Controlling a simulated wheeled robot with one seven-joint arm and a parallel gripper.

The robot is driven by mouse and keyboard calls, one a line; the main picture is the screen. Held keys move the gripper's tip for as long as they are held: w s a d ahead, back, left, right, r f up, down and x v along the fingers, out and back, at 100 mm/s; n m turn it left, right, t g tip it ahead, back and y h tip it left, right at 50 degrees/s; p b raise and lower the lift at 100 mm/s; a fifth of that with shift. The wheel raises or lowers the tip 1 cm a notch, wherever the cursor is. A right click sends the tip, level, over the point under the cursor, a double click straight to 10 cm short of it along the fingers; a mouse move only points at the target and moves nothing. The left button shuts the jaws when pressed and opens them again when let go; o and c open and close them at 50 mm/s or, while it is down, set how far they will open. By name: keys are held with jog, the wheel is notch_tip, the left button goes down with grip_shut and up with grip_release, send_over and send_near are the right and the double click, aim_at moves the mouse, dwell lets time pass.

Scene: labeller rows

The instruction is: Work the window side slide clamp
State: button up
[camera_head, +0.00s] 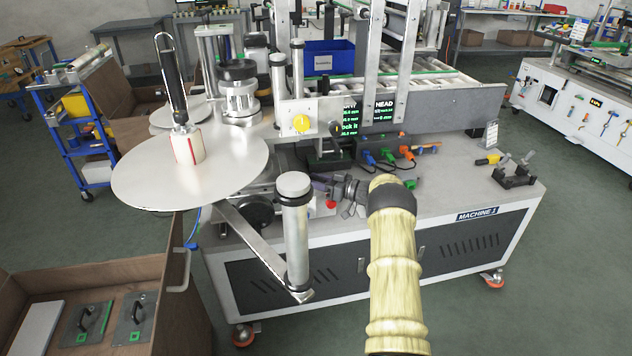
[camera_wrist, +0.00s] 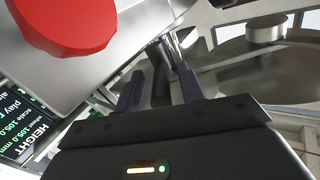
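My gripper (camera_head: 320,184) is low at the front of the labelling machine, below the display panels. In the wrist view its two dark purple fingers stand apart (camera_wrist: 160,75), with a gap between them. A thin metal rod or post (camera_wrist: 170,52) shows beyond and between the fingertips; I cannot tell whether it touches them. A large red knob (camera_wrist: 68,22) on a grey metal block is close by at the upper left, outside the fingers. A small red knob (camera_head: 331,204) shows just below the gripper in the head view. I cannot tell which part is the window side slide clamp.
A HEIGHT display (camera_wrist: 25,130) is at the left of the wrist view. A large pale disc (camera_head: 150,180) and a metal roller post (camera_head: 296,235) stand left of my arm. Several coloured-handled fittings (camera_head: 385,155) sit behind. A black clamp-like fixture (camera_head: 514,174) lies right.

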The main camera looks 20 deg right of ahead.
jog(key=p+v, duration=0.1)
jog(key=v, duration=1.6)
jog(key=shift+d, duration=0.15)
jog(key=shift+s, duration=0.15)
jog(key=shift+c, duration=0.2)
